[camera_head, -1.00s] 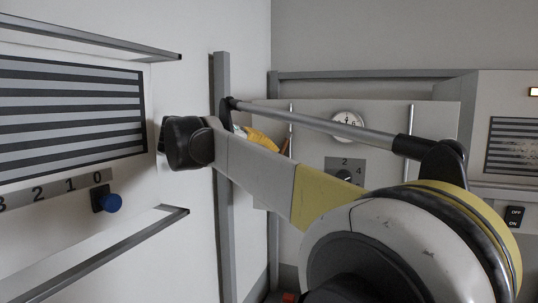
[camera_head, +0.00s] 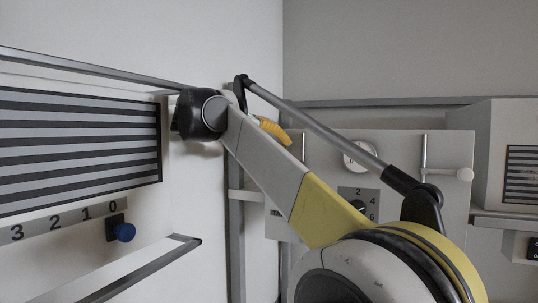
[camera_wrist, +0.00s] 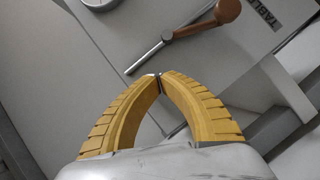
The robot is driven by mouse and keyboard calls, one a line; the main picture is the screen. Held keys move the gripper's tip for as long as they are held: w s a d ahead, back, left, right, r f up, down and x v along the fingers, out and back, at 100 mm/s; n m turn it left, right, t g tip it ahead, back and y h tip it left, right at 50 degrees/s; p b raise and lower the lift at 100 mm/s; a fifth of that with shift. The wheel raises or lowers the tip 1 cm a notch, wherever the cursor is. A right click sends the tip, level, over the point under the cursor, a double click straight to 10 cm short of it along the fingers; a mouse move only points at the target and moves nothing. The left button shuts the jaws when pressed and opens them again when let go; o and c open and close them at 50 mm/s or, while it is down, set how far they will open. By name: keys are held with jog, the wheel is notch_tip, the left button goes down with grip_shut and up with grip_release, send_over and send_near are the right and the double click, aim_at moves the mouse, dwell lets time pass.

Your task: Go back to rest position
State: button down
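My gripper (camera_wrist: 160,82) has two curved yellow ribbed fingers. Their tips meet in the wrist view, with nothing seen between them. In the head view a yellow finger part of it (camera_head: 273,131) shows behind my arm, in front of the pale cabinet panel (camera_head: 400,225). The fingertips are hidden there. In the wrist view, a metal lever with a brown knob (camera_wrist: 228,10) lies beyond the fingertips, apart from them as far as I can tell.
A striped vent (camera_head: 80,145), a numbered strip with a blue knob (camera_head: 125,232) and metal rails (camera_head: 120,275) are on the left wall, close to my arm's elbow. A round gauge (camera_head: 360,157) and a numbered dial plate (camera_head: 358,204) are on the panel. A box with a vent (camera_head: 521,174) is at right.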

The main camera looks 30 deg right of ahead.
jog(key=s+a+f+n+t+y, duration=0.1)
jog(key=s+a+f+y, duration=0.65)
jog(key=f, duration=0.85)
jog(key=s+a+f+n+t+y+b, duration=0.1)
jog(key=s+a+f+t+y, duration=0.3)
jog(key=s+f, duration=0.85)
jog(key=s+a+f+n+g+y, duration=0.1)
jog(key=s+a+f+y, duration=0.45)
jog(key=f, duration=1.25)
notch_tip(320, 180, down, 30)
jog(key=a+h+b, duration=0.2)
jog(key=b, duration=2.8)
jog(key=shift+s+r, duration=0.15)
jog(key=shift+s, duration=0.1)
jog(key=shift+a+r, duration=0.1)
jog(key=shift+r, duration=0.05)
